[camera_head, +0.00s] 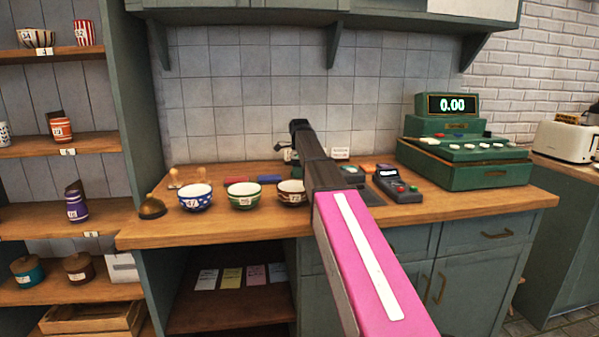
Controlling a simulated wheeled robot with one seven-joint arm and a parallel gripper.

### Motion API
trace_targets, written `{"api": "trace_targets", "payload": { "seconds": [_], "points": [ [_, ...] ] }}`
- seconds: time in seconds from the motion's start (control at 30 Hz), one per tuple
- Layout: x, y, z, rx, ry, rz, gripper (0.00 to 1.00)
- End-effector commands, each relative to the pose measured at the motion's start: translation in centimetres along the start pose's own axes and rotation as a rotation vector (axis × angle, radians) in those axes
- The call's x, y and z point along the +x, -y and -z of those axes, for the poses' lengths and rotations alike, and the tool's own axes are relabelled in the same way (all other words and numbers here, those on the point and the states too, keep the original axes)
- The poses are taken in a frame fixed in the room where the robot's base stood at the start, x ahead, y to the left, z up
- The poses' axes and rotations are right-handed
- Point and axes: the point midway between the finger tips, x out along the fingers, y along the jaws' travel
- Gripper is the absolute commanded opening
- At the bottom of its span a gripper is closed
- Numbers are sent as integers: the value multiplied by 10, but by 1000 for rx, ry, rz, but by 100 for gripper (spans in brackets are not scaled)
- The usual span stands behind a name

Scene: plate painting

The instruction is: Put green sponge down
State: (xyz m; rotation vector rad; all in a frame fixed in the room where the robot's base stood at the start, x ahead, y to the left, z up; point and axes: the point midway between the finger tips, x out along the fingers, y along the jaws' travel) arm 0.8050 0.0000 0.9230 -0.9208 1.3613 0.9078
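My arm reaches over the wooden counter (150,235), and its dark far end stands in front of the tiled wall. My gripper is hidden behind my own arm, so I cannot see its fingers or what they hold. I cannot make out the green sponge for certain. A red block (235,181) and a blue block (270,178) lie behind the bowls. An orange block (367,168) lies right of my arm.
A blue bowl (195,198), a green bowl (244,197) and a brown bowl (291,194) stand in a row. A card reader (396,187) and a green cash register (465,160) stand at the right. Bare counter lies along the front edge.

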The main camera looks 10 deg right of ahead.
Motion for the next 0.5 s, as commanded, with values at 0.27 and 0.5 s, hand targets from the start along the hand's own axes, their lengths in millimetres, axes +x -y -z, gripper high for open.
{"api": "trace_targets", "payload": {
  "seconds": [0.27, 0.5],
  "points": [
    [11, -11, 2, 0, -3, -19, 78],
    [12, -13, 2, 0, -3, -21, 74]
  ]
}}
